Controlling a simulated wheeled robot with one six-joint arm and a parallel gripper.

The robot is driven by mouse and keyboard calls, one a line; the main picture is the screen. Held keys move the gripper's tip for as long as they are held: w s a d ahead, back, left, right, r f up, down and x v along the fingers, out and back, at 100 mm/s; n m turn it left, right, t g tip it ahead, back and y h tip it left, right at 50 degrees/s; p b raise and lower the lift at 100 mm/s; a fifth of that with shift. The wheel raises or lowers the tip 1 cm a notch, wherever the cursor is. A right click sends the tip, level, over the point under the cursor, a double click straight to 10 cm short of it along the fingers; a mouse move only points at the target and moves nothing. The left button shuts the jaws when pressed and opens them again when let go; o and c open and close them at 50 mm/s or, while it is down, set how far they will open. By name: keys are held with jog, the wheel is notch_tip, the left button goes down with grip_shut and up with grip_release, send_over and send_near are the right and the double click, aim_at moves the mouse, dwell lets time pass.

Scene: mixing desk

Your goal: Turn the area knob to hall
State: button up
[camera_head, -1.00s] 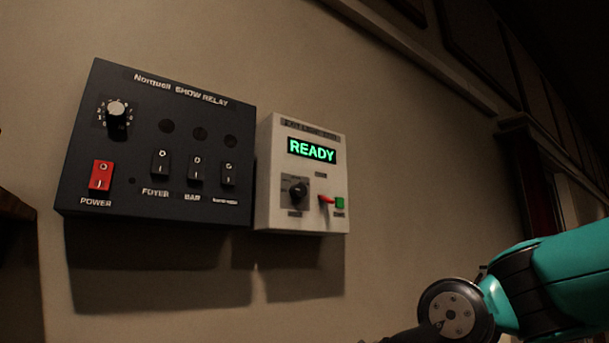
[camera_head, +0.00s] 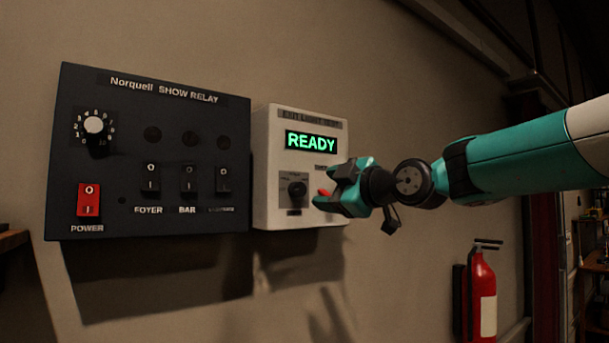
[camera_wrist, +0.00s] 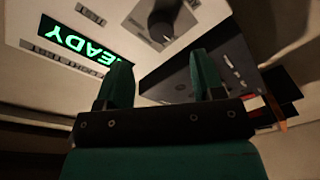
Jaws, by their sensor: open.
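The white exit light test box (camera_head: 262,170) hangs on the wall with a lit green READY display (camera_head: 311,142). Below the display is a black rotary knob (camera_head: 297,189) on a grey plate; its labels are too small to read. The knob also shows in the wrist view (camera_wrist: 165,20), beyond the gap between the fingers. My gripper (camera_head: 336,186) is open, at the right part of the box, right of the knob and apart from it. In the wrist view its two teal fingers (camera_wrist: 163,78) have nothing between them. A red lever (camera_head: 324,192) shows by the fingers; the green button is hidden.
The black Norquell show relay panel (camera_head: 150,120) is mounted just left of the box, with a numbered dial (camera_head: 94,125), a red power switch (camera_head: 88,199) and several black switches. A fire extinguisher (camera_head: 482,295) hangs at the lower right. The wall below the box is clear.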

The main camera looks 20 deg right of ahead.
aim_at(302, 190)
jog(key=p+x, duration=0.3)
jog(key=x, duration=0.3)
jog(key=shift+w+a+r, duration=0.1)
jog(key=shift+w+r, duration=0.05)
jog(key=shift+w+a+p, duration=0.2)
jog(key=shift+w+p, duration=0.1)
jog(key=shift+w, duration=0.2)
jog(key=shift+f, duration=0.25)
jog(key=c, duration=0.9)
